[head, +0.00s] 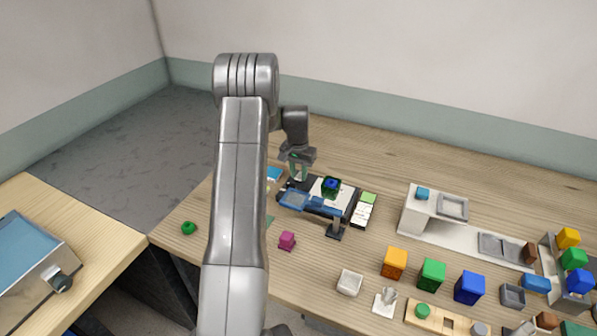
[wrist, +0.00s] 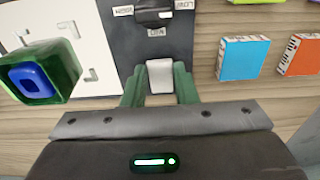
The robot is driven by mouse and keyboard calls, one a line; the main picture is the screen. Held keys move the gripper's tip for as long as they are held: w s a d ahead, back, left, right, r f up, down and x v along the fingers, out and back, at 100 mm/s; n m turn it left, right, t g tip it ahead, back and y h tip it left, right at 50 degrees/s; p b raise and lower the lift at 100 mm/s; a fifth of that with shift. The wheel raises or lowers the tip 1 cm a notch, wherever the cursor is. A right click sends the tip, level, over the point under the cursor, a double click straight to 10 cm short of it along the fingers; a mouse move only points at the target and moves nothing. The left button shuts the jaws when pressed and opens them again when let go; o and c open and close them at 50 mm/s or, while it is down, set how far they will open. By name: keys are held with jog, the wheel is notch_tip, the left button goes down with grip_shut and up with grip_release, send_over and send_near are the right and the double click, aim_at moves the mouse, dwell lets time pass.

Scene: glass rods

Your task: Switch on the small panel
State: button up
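A dark panel (wrist: 119,55) with a white plate (wrist: 103,48) beside it lies on the wooden table; the dark unit also shows in the head view (head: 345,192). In the wrist view the panel carries a black control (wrist: 152,16) with small white labels around it. A whitish block (wrist: 160,75) stands at the panel's near end, between the green fingers of my gripper (wrist: 160,82). I cannot tell whether the fingers press on it or only stand beside it. In the head view my gripper (head: 298,168) is low at the unit's back left corner.
A light blue block (wrist: 243,58) and an orange block (wrist: 300,55) lie right of my gripper. In the head view, a blue-and-black object (head: 310,204) lies in front of the unit; a magenta cube (head: 287,241) is nearer.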

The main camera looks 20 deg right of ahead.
aim_at(298, 180)
jog(key=o, duration=0.4)
jog(key=shift+r, duration=0.1)
notch_tip(298, 180, up, 14)
jog(key=b, duration=0.2)
jog(key=shift+s+a+f, duration=0.2)
jog(key=shift+s+a, duration=0.1)
jog(key=shift+a, duration=0.05)
jog(key=shift+f, duration=0.1)
jog(key=f, duration=0.4)
jog(key=f+p, duration=0.1)
jog(key=f, duration=0.4)
jog(key=f+p, duration=0.1)
jog(key=f, duration=0.3)
jog(key=shift+w+d+f, duration=0.25)
jog(key=shift+d, duration=0.1)
jog(key=shift+f, duration=0.25)
jog(key=shift+a+r+b, duration=0.1)
jog(key=shift+r+b, duration=0.05)
jog(key=shift+b, duration=0.25)
